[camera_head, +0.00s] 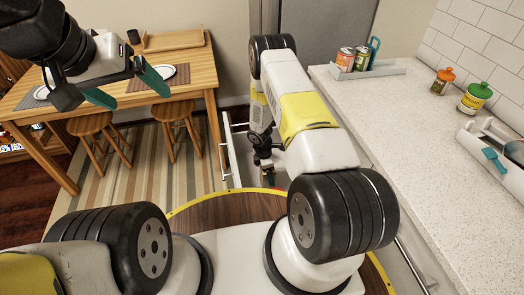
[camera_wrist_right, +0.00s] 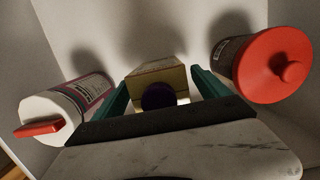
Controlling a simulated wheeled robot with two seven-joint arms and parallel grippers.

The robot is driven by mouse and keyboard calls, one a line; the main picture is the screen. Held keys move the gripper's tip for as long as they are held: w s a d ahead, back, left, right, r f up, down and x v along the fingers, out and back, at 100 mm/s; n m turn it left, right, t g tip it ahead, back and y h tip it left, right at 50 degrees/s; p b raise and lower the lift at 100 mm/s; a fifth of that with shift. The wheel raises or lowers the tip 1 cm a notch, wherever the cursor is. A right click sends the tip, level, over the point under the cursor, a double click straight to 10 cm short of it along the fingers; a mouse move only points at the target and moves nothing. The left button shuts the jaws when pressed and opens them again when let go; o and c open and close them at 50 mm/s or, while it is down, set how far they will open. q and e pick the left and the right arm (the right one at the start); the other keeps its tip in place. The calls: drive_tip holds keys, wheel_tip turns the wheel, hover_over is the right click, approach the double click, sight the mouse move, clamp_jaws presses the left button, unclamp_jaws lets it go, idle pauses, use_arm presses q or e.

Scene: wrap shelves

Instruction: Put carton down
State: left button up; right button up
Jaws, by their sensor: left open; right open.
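The carton (camera_wrist_right: 155,75) shows in the right wrist view as a tan box with a round dark purple cap facing the camera. It stands inside a pale-walled space, between the fingers of my right gripper (camera_wrist_right: 158,85). In the head view my right gripper (camera_head: 267,173) reaches down into an open white drawer (camera_head: 229,150), and the carton is hidden there. My left gripper (camera_head: 127,86) is open and empty, raised at the upper left in front of the wooden table.
The counter (camera_head: 400,120) holds cans (camera_head: 345,58), two jars (camera_head: 474,97) and a caddy. A dining table (camera_head: 195,70) and stools (camera_head: 177,112) stand left.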

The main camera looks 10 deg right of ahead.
drive_tip(key=r, duration=0.3)
drive_tip(key=a+r, duration=0.1)
drive_tip(key=r, duration=0.6)
drive_tip(key=shift+a+r, duration=0.25)
wheel_tip(320, 180, up, 33)
drive_tip(key=s+d+m+t+y, duration=0.1)
drive_tip(key=s+d+m+t, duration=0.15)
drive_tip(key=m, duration=0.65)
drive_tip(key=s+a+r+m+t+y, duration=0.1)
drive_tip(key=s+r+m, duration=0.3)
drive_tip(key=s+r, duration=0.4)
drive_tip(key=s+a+r+m+t+y, duration=0.2)
drive_tip(key=s+r+m, duration=0.2)
drive_tip(key=s+r, duration=0.5)
drive_tip(key=s, duration=0.5)
drive_tip(key=shift+a+m+t, duration=0.3)
drive_tip(key=shift+m+t, duration=0.05)
drive_tip(key=shift+m, duration=0.05)
